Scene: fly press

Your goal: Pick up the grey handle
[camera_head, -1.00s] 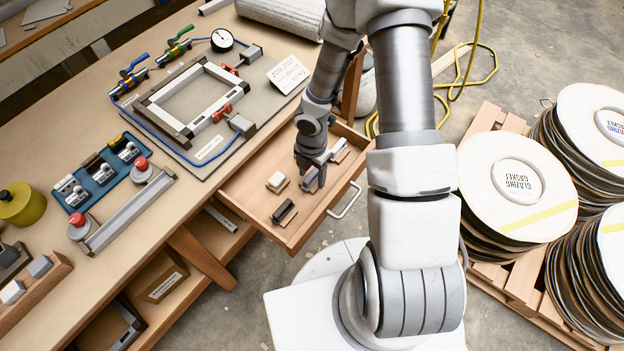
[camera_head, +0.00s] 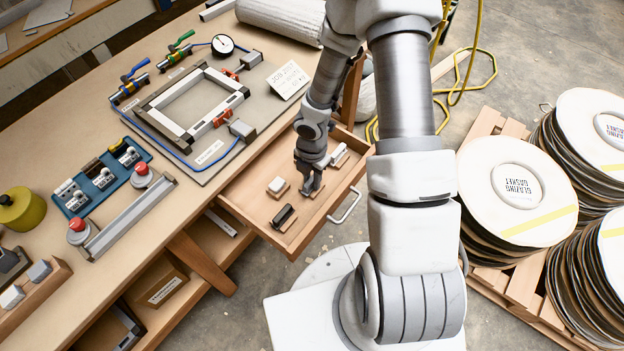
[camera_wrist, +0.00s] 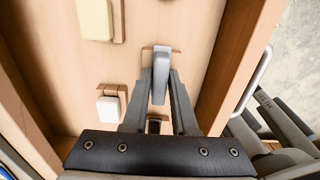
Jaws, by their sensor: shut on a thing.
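The grey handle (camera_wrist: 160,78) is a narrow grey bar in the wrist view, standing at a small holder on the floor of the open wooden drawer (camera_head: 247,196). My gripper (camera_wrist: 160,86) has its two fingers on either side of the handle, shut on it. In the head view my gripper (camera_head: 308,189) points down into the drawer, and it hides most of the handle there. Whether the handle is clear of its holder cannot be told.
In the drawer are a white handle (camera_head: 279,187), a black handle (camera_head: 284,215) and a pale handle (camera_head: 338,153). Drawer walls (camera_wrist: 240,60) rise close beside my gripper. The workbench (camera_head: 60,130) carries a frame fixture (camera_head: 160,103). Gasket stacks (camera_head: 518,186) stand right.

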